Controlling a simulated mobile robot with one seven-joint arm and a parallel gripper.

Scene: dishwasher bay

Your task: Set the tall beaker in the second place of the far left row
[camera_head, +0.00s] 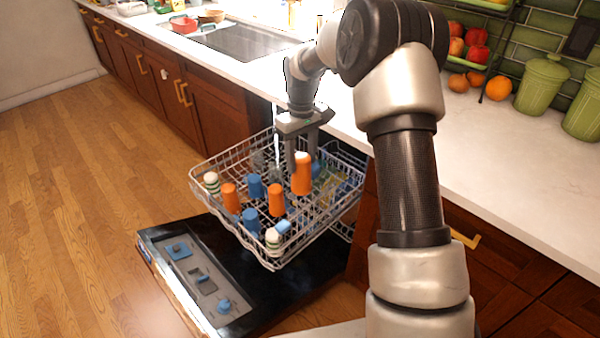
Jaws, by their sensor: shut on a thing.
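The tall beaker (302,177) is orange with a pale top end and stands upright, taller than the cups around it. My gripper (303,156) reaches down from above and is shut on its upper end. The beaker is over the right half of the dishwasher's upper rack (216,160); I cannot tell whether its lower end touches the wires. The rack's far part is partly hidden by my gripper.
The open dishwasher door (165,268) lies below the rack. A counter (500,165) runs along the right, with green canisters (541,84) and fruit at the back. Cabinets (160,85) stand beyond the rack. The wooden floor at left is clear.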

